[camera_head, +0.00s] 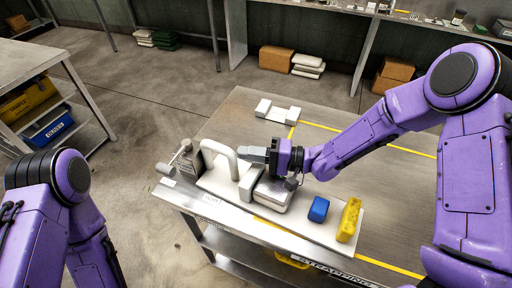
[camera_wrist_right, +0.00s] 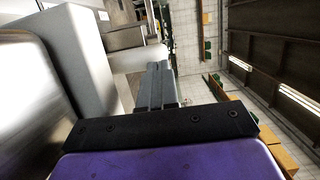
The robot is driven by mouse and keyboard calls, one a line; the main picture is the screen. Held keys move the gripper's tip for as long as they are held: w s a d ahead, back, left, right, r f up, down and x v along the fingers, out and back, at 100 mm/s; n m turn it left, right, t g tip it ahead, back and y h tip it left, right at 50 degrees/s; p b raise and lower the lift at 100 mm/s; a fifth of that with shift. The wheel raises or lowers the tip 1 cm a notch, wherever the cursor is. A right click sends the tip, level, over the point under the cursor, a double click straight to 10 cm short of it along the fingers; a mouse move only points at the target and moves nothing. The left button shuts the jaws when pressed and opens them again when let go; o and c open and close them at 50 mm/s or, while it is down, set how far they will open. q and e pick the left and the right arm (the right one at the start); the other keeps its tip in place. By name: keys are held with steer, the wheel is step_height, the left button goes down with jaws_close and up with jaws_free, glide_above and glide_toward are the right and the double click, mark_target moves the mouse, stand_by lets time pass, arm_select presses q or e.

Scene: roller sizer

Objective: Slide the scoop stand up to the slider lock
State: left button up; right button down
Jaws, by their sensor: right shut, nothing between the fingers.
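A long pale board (camera_head: 308,228) lies along the table's front edge. On it stand a white arch-shaped handle (camera_head: 222,150), an upright white block (camera_head: 249,183) and a grey metal box (camera_head: 273,194). I cannot tell for sure which part is the scoop stand or the slider lock. My right gripper (camera_head: 243,154) is shut and empty, its fingers pointing left just right of the arch, above the upright block. In the right wrist view its fingers (camera_wrist_right: 158,85) lie together beside pale blocks. Whether they touch the arch is unclear. My left gripper is out of view.
A blue block (camera_head: 318,209) and a yellow block (camera_head: 349,220) stand at the board's right end. A grey canister (camera_head: 187,162) stands at its left end. A white bracket (camera_head: 276,112) lies farther back. The table's middle right is clear.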

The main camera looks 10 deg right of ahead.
steer(key=shift+r, duration=0.15)
steer(key=d, duration=0.1)
steer(key=w+d, duration=0.1)
steer(key=d+p, duration=0.1)
steer(key=shift+w+d, duration=0.1)
steer(key=shift+w, duration=0.25)
arm_select(q)
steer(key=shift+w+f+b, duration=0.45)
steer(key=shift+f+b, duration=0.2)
steer(key=shift+b, duration=0.45)
arm_select(e)
steer(key=v, duration=1)
steer(key=shift+d, duration=0.3)
